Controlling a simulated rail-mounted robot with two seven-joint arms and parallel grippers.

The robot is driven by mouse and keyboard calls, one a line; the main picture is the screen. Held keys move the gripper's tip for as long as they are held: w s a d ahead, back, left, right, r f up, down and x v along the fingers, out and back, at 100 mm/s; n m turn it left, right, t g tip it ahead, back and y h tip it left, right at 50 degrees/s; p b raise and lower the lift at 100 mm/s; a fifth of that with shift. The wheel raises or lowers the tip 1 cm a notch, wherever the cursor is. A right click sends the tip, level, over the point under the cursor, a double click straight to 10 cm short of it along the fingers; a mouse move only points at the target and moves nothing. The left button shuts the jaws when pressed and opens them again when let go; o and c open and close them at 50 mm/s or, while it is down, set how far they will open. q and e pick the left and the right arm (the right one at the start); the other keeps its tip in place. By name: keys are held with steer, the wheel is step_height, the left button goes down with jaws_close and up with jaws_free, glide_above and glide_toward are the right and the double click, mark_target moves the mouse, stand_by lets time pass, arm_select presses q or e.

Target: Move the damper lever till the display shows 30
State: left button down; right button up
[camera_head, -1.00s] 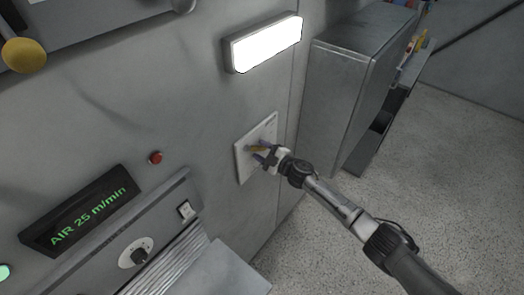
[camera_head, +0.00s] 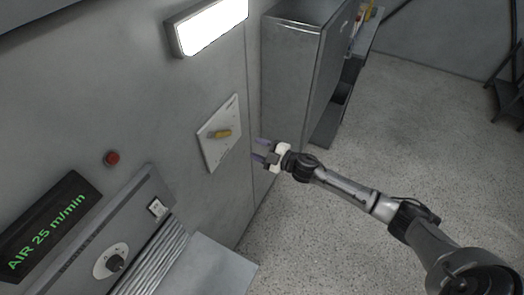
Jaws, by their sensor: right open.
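The damper lever, a yellow handle (camera_head: 221,134), sits on a white plate (camera_head: 213,152) on the grey wall panel. The display (camera_head: 47,226) at the lower left reads "AIR 25 m/min" in green. My right gripper (camera_head: 261,151) is open and empty. It is to the right of the lever and apart from it, with its two fingers pointing left towards the plate. My left gripper is not in view.
A red button (camera_head: 112,158), a rocker switch (camera_head: 156,208) and a round knob (camera_head: 115,262) are on the panel. A lit lamp (camera_head: 208,24) is above the plate. A grey cabinet (camera_head: 290,75) stands right of it.

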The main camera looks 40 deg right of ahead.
steer(key=shift+s+d, duration=0.25)
steer(key=shift+s, duration=0.25)
stand_by(0.3)
